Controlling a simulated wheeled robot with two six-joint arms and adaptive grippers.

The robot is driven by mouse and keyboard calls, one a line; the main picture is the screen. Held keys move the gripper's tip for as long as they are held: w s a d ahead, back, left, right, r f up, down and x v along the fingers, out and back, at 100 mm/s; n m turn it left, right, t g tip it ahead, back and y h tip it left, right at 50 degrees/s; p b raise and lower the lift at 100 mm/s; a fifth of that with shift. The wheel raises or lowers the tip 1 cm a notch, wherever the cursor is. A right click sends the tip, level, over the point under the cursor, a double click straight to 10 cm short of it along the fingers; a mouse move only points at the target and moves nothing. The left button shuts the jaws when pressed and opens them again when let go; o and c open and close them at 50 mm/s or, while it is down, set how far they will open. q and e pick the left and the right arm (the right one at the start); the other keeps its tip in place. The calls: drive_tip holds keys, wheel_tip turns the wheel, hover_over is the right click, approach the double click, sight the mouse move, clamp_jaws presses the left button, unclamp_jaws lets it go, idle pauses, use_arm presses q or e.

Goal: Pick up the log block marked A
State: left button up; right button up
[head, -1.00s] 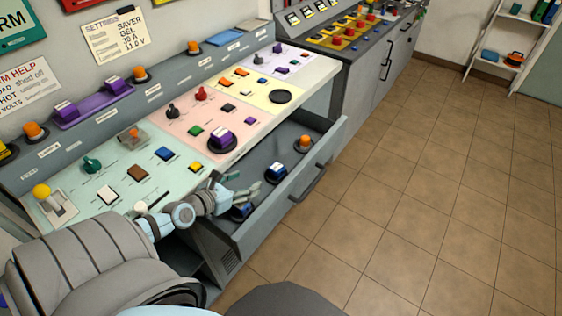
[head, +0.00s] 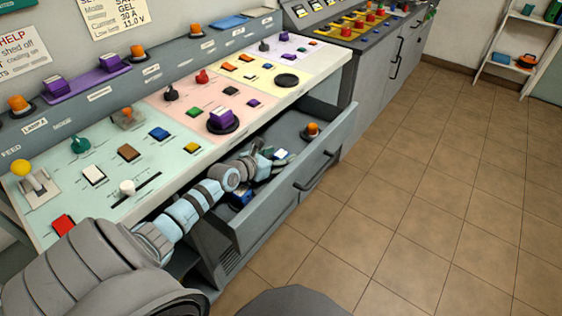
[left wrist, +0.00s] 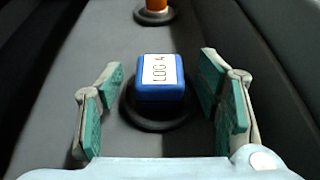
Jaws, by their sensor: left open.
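The log block marked A (left wrist: 155,97) is blue with a white "LOG A" label on top. In the left wrist view it stands on a round dark base in the drawer, ahead of my open left gripper (left wrist: 163,108), its two green-padded fingers apart on either side. In the head view my left gripper (head: 268,158) reaches into the open drawer (head: 290,185), and the block (head: 281,154) shows partly beside the fingers. My right gripper is not in view.
An orange-topped piece (head: 312,130) stands farther along the drawer, on a dark base. Another blue block (head: 242,196) lies nearer, under my arm. The drawer's walls flank the gripper. The console (head: 130,165) with switches and buttons overhangs on the left.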

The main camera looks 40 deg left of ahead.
use_arm(q)
drive_tip(key=shift+s+r, duration=0.1)
drive_tip(key=c, duration=1.2)
